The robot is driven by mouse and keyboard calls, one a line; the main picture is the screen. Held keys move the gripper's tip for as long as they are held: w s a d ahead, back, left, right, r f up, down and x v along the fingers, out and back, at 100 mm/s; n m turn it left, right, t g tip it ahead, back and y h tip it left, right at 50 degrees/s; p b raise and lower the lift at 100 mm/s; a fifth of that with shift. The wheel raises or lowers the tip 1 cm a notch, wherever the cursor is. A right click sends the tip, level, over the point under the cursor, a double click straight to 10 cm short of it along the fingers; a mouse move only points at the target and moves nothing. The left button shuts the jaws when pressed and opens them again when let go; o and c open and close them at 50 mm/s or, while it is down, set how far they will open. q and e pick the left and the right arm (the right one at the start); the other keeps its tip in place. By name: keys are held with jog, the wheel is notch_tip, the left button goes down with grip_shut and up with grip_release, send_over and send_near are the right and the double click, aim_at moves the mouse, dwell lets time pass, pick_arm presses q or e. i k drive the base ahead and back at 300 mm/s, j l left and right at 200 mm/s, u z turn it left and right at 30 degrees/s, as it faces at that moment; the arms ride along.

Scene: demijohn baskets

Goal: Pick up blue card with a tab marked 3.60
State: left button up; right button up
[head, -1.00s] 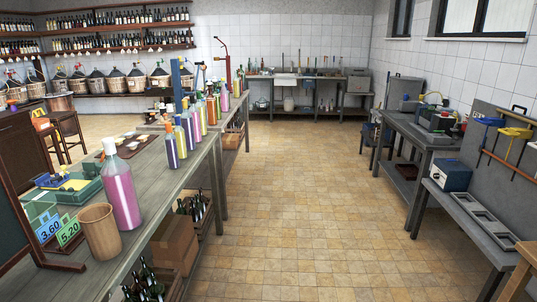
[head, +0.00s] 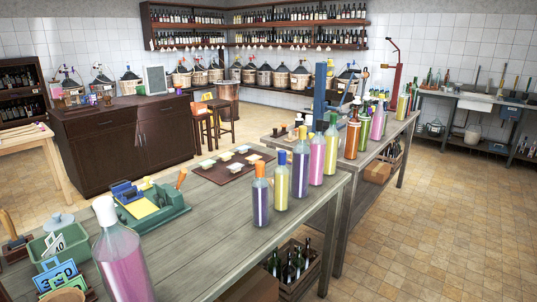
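The blue card (head: 57,278) stands at the lower left of the head view, near the front left end of the long grey wooden table (head: 215,252). Its white marking shows at a slant and is hard to read here. Neither of my grippers is in view.
A large bottle of pink liquid (head: 123,262) stands close to the right of the cards. A green tray (head: 88,247) with a white card is behind them, and a green caddy (head: 152,209) lies farther back. Several filled bottles line the table's right side.

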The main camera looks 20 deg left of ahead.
aim_at(41, 281)
jog(key=i+l+u, duration=0.1)
jog(key=i+u, duration=0.15)
jog(key=u, duration=0.2)
jog(key=i+l+u, duration=0.2)
jog(key=u, duration=0.2)
jog(key=i+l+u, duration=0.15)
jog(key=u, duration=0.3)
jog(key=i+l+u, duration=0.1)
jog(key=l+u, duration=0.3)
jog(key=i+l+u, duration=0.1)
jog(key=l+u, duration=0.6)
jog(key=u, duration=0.15)
